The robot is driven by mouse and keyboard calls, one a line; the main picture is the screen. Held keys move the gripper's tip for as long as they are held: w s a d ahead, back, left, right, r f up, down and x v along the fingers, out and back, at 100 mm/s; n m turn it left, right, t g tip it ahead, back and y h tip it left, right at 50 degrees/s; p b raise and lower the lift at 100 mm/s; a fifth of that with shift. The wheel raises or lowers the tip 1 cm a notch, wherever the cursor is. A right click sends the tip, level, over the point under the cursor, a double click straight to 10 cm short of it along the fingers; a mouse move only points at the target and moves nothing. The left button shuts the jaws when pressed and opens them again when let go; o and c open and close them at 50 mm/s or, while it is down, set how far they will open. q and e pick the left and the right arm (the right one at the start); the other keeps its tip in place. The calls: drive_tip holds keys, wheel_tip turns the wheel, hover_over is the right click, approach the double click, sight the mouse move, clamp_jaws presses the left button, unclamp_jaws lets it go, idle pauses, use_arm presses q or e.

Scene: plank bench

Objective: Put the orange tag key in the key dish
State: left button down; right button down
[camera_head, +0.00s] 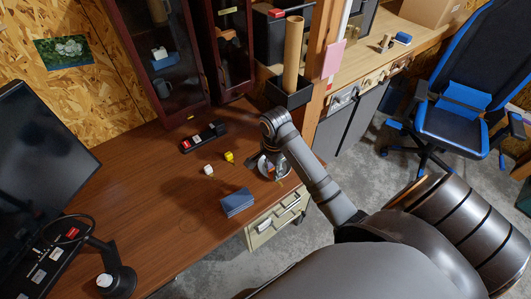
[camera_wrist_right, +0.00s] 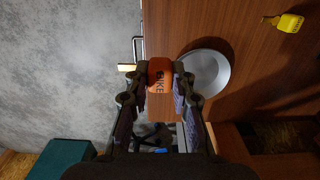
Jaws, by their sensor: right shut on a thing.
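My right gripper (camera_wrist_right: 158,78) is shut on the orange tag key (camera_wrist_right: 160,76), which has dark lettering, in the right wrist view. The round, pale grey key dish (camera_wrist_right: 208,72) is just right of the held tag there, on the wooden bench; the tag does not appear over its middle. In the head view my right gripper (camera_head: 277,172) is near the bench's right edge and partly covers the dish (camera_head: 263,165). The tag is too small to make out clearly there. My left gripper is not in view.
A yellow tag (camera_head: 229,157) and a white tag (camera_head: 208,170) lie left of the dish. A dark blue stack (camera_head: 237,202) lies nearer the front. A black holder (camera_head: 204,137) stands behind the tags. The bench's left middle is clear.

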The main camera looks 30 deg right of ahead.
drive_tip(key=w+d+f, duration=0.1)
drive_tip(key=w+f, duration=0.1)
drive_tip(key=w, duration=0.1)
drive_tip(key=w+d+f, duration=0.1)
drive_tip(key=w+f, duration=0.2)
drive_tip(key=w, duration=0.1)
drive_tip(key=w+d+f, duration=0.2)
drive_tip(key=w+f, duration=0.1)
drive_tip(key=shift+w+p, duration=0.2)
drive_tip(key=shift+p, duration=0.2)
drive_tip(key=shift+w+d+f, duration=0.15)
drive_tip(key=shift+w+f, duration=0.15)
drive_tip(key=shift+f, duration=0.15)
wheel_tip(320, 180, down, 3)
drive_tip(key=shift+w+d+f, duration=0.1)
drive_tip(key=shift+f, duration=0.1)
drive_tip(key=c, duration=1.4)
unclamp_jaws()
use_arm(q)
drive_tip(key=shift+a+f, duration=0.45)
